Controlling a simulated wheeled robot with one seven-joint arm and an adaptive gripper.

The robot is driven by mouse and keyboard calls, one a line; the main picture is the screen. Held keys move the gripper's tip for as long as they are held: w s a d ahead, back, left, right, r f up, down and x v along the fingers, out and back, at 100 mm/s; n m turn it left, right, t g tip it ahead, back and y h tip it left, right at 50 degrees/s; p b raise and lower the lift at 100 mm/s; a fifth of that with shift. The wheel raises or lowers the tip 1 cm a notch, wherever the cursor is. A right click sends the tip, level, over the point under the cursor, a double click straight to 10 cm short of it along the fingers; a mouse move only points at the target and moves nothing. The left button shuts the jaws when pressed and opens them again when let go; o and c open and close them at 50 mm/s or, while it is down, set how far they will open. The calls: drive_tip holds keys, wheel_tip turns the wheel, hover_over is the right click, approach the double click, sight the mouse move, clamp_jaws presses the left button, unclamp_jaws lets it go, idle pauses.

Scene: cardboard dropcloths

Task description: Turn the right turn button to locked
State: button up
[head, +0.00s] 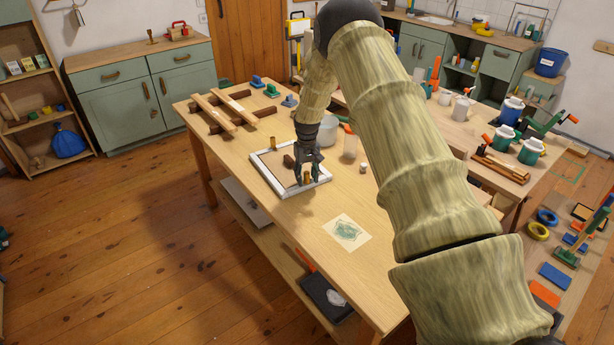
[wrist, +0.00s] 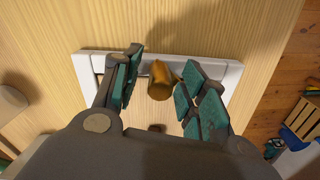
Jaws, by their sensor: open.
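A white frame (head: 264,178) around a light brown panel lies on the wooden table. Two brass turn buttons sit on it: the left turn button (head: 272,143) at the far-left side, and the right turn button (head: 306,177) at the near-right side. A dark brown knob (head: 288,161) is between them. My gripper (head: 307,175) points down over the right turn button. In the wrist view my gripper (wrist: 163,64) is open, with the right turn button (wrist: 159,82) between its teal-padded fingers, closer to the right finger. I cannot tell whether they touch. The white frame (wrist: 230,75) runs behind.
A translucent cup (head: 350,146) and a small white jar (head: 364,168) stand right of the frame. A printed sheet (head: 347,233) lies nearer the table's front. Wooden slats (head: 225,108) lie at the far left. The table between frame and sheet is clear.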

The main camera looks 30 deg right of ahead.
sight(307, 172)
drive_tip(key=shift+r, duration=0.1)
wheel_tip(307, 172, up, 12)
idle(0.5)
